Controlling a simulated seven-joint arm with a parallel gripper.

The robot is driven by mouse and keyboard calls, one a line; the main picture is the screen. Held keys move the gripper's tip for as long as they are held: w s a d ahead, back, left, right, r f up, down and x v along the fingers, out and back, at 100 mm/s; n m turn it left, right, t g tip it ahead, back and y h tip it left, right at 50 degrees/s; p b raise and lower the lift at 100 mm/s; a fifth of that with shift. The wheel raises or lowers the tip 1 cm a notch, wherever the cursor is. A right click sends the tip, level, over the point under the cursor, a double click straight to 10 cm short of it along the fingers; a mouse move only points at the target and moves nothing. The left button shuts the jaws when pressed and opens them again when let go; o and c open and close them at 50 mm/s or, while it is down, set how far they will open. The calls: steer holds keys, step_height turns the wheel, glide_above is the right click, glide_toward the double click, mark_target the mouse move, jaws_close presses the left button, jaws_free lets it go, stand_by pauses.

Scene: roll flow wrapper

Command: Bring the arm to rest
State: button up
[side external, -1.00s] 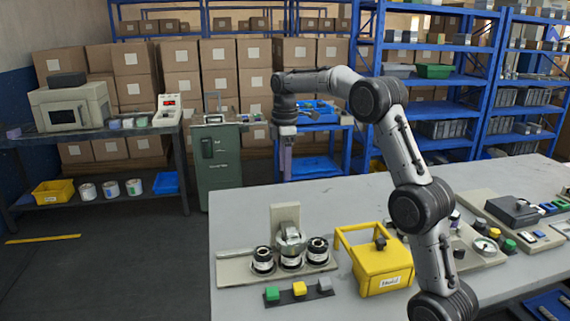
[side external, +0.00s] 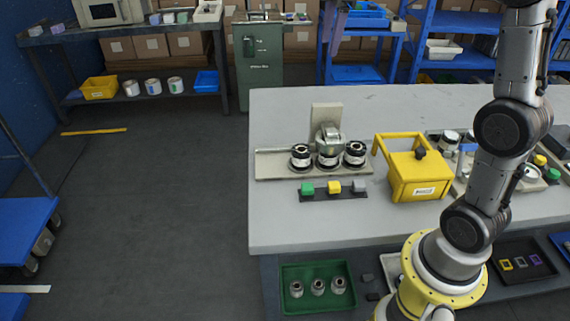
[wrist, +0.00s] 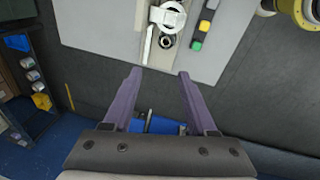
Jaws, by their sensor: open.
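In the wrist view, my gripper (wrist: 157,75) is open, with its two purple fingers spread wide and nothing between their tips. The tips show against the dark floor just off the table's edge. In the side external view, most of my gripper is cut off at the top. A purple piece there (side external: 336,28) looks like one of its fingers, in front of the blue shelving and clear of the table. My upper arm runs out of the top right of the picture.
A green tray (side external: 317,287) with small rolls sits below. The floor left of the table is open.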

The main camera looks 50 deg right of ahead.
steer(key=s+a+m+t, duration=0.1)
steer(key=s+a, duration=0.4)
steer(key=s, duration=0.2)
steer(key=s+a+m+t, duration=0.1)
steer(key=s+a, duration=0.4)
steer(key=s, duration=0.3)
steer(key=s+a+f+m+t, duration=0.1)
steer(key=s+f+m, duration=0.7)
steer(key=f, duration=0.3)
steer(key=shift+a+y, duration=0.3)
steer(key=shift+a, duration=0.05)
steer(key=shift+r, duration=0.1)
